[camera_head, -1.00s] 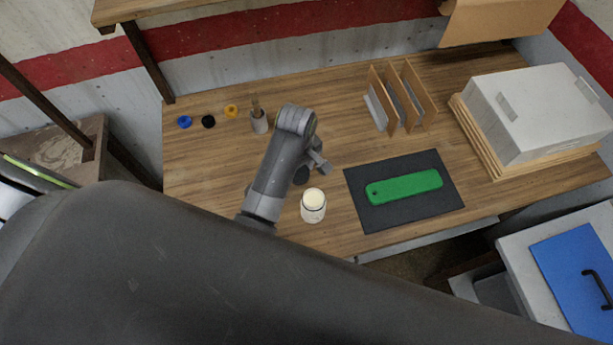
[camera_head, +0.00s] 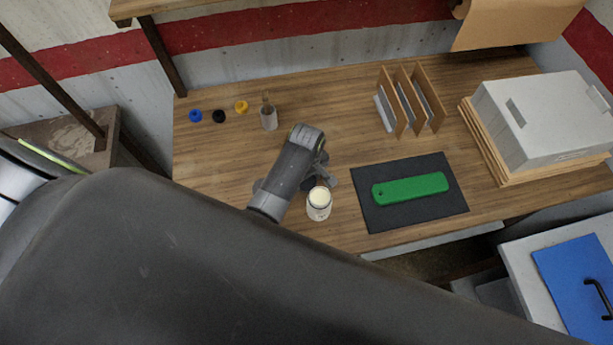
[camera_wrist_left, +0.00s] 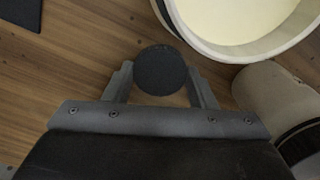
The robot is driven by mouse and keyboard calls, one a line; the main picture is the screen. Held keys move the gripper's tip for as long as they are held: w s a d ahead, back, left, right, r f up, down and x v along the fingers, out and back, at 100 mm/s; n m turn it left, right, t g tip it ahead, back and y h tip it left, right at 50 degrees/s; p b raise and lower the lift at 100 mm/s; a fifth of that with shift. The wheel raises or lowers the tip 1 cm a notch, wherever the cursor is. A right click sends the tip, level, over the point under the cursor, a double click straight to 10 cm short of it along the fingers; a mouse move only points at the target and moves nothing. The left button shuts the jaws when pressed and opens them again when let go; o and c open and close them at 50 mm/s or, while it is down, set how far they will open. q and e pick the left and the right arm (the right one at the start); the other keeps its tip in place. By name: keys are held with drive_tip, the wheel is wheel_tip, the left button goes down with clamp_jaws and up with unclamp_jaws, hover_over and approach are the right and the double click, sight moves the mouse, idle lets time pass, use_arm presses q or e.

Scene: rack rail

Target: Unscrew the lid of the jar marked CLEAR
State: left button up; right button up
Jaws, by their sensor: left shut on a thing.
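My left gripper (camera_wrist_left: 160,88) has its two fingers on either side of a dark round lid (camera_wrist_left: 160,68) in the left wrist view and is shut on it. Whether a jar is under the lid is hidden. A pale jar with a cream-coloured top (camera_head: 319,198) stands on the bench, just in front of my left gripper (camera_head: 322,170) in the head view. Its wide rim and cream inside also show in the left wrist view (camera_wrist_left: 240,22), beside the held lid. No marking CLEAR is readable. My right gripper is not in view.
A dark mat (camera_head: 440,220) with a green bar (camera_head: 410,188) lies right of the jar. Upright dividers (camera_head: 410,100) and a grey box (camera_head: 540,115) stand behind. Small blue, black and yellow round pieces (camera_head: 219,116) and a cup (camera_head: 268,120) are at the back left. A pale cylinder (camera_wrist_left: 270,90) sits right of the gripper.

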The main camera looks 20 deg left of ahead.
sight(307, 181)
use_arm(q)
drive_tip(key=o, duration=1.1)
wheel_tip(307, 181, up, 12)
drive_tip(key=b, duration=0.1)
drive_tip(key=shift+r, duration=0.15)
